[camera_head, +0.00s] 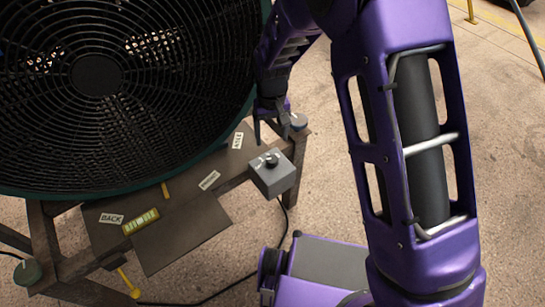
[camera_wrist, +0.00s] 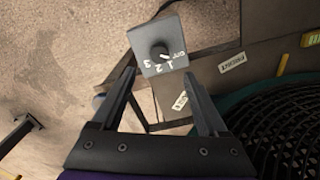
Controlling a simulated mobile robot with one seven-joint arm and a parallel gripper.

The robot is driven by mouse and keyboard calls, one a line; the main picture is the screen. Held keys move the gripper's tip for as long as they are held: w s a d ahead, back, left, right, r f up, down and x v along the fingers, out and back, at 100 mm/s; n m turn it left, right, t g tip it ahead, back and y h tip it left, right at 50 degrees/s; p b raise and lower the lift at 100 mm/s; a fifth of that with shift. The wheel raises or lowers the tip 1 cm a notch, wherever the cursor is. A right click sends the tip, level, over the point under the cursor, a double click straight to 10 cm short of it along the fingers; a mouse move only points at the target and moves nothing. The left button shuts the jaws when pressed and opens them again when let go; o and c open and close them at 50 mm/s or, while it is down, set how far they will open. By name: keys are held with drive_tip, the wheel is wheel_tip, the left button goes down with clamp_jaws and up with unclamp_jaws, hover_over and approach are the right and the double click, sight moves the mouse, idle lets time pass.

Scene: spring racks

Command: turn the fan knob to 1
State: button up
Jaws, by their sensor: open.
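The fan knob (camera_head: 271,160) is a black dial on top of a small grey control box (camera_head: 274,182), fixed at the right end of the fan's stand. In the wrist view the knob (camera_wrist: 159,51) sits on the box face with the marks OFF, 1, 2 and 3 around it. A small pale pointer mark shows at its lower right, on the side of OFF and 1; the exact setting is too small to tell. My gripper (camera_wrist: 159,74) is open and empty, its fingers pointing toward the box. In the head view my gripper (camera_head: 270,130) is behind the box, apart from the knob.
The large round fan (camera_head: 97,75) with a black grille and green rim fills the left. Its stand (camera_head: 190,240) carries labels and a yellow level (camera_head: 141,221). A black cable (camera_head: 284,225) runs down from the box. Bare floor lies to the right.

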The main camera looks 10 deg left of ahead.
sight(272, 158)
wheel_tip(272, 158, down, 10)
drive_tip(key=shift+r+b, duration=0.1)
drive_tip(key=shift+b, duration=0.5)
drive_tip(key=shift+c, duration=0.2)
clamp_jaws()
